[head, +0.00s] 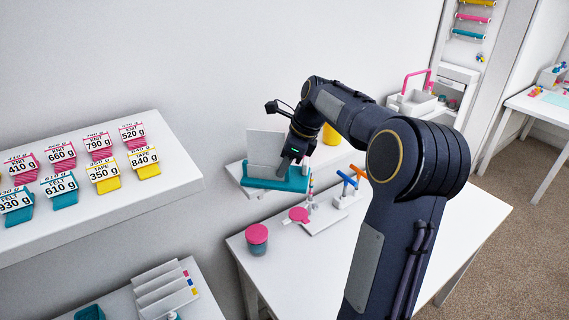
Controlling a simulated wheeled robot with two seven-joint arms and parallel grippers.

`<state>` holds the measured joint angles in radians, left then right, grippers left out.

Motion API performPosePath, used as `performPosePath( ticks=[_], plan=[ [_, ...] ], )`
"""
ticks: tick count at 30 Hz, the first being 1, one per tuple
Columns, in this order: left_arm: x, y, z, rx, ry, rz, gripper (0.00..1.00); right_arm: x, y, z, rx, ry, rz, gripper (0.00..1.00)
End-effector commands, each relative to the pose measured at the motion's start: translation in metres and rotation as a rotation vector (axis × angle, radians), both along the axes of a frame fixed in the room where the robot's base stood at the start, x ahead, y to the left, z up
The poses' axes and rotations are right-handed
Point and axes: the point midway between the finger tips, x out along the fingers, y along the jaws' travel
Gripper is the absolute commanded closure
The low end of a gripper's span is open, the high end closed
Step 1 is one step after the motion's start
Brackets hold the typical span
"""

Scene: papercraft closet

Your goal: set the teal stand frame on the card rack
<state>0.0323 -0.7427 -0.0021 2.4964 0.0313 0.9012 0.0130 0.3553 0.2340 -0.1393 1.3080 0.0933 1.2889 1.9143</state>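A teal piece (285,180), long and low, lies on a small white wall shelf; a light grey upright panel (265,148) stands at its back. I cannot tell whether this is the stand frame. Another teal piece (90,313) shows partly at the bottom left edge. A white stepped rack (163,290) with coloured tabs stands on the lower left surface; it may be the card rack. My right gripper (283,170) points down at the teal piece on the shelf, by the panel's right side. Its fingertips are too small to tell open from shut or holding. My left gripper is out of view.
A white shelf (120,205) at left holds several pink, yellow and teal label stands. Below my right gripper, a white table (440,215) carries a pink-lidded jar (257,238) and small tools. A yellow object (331,135) stands behind my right arm.

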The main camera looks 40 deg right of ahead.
Motion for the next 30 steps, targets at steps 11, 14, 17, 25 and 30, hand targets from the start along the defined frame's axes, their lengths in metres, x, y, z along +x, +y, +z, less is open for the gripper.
performPosePath(
  ticks=[11, 14, 17, 25, 30],
  plan=[
    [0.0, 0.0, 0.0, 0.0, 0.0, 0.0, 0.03, 0.0, 0.0, 0.001, 0.0, 0.0, 0.0, 0.62],
    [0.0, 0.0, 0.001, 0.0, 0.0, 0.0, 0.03, 0.0, 0.0, 0.005, 0.0, -0.001, 0.0, 0.62],
    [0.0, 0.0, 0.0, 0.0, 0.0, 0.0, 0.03, -0.003, -0.004, 0.016, -0.002, -0.003, -0.001, 0.62],
    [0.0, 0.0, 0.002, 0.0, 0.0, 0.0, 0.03, -0.02, -0.017, 0.07, -0.002, -0.004, -0.002, 0.62],
    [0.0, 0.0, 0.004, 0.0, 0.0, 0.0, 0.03, -0.029, -0.025, 0.098, -0.001, -0.002, -0.001, 0.62]
  ],
)
